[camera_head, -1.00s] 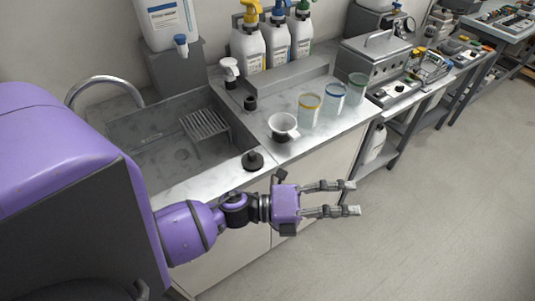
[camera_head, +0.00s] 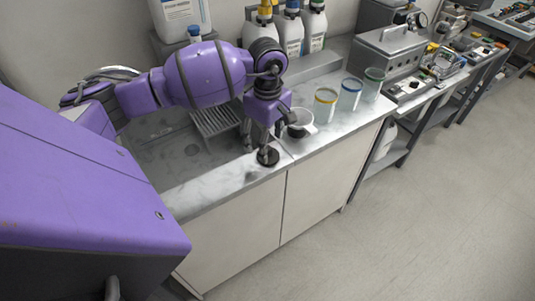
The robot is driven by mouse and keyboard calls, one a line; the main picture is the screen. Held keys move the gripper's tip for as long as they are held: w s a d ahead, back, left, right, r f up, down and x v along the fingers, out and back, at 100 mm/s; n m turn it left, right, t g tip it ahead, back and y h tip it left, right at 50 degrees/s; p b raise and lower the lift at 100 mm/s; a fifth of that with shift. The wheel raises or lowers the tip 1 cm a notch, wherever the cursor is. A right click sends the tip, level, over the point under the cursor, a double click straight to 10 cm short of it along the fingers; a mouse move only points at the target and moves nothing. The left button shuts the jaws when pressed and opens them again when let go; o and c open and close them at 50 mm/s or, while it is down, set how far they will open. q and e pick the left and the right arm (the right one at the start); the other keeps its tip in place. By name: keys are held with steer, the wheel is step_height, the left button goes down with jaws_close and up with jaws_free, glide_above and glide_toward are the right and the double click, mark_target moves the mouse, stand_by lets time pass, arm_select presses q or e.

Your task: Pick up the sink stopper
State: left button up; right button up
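The sink stopper (camera_head: 267,157), a small round black piece, sits on the pale countertop by the sink's front right corner. My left gripper (camera_head: 257,145) points down just above and beside it, with its fingers apart. One finger comes down to the left of the stopper and another overlaps its top in this view. I cannot tell whether that finger touches it. The stopper's upper part is partly hidden by the gripper. My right gripper is out of view.
The sink (camera_head: 170,165) lies left, and pump bottles (camera_head: 290,34) stand behind.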

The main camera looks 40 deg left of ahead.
mark_target(269, 147)
arm_select(q)
steer(key=f, duration=0.4)
steer(key=shift+w, duration=0.2)
steer(key=shift+d, duration=0.1)
steer(key=c, duration=1.2)
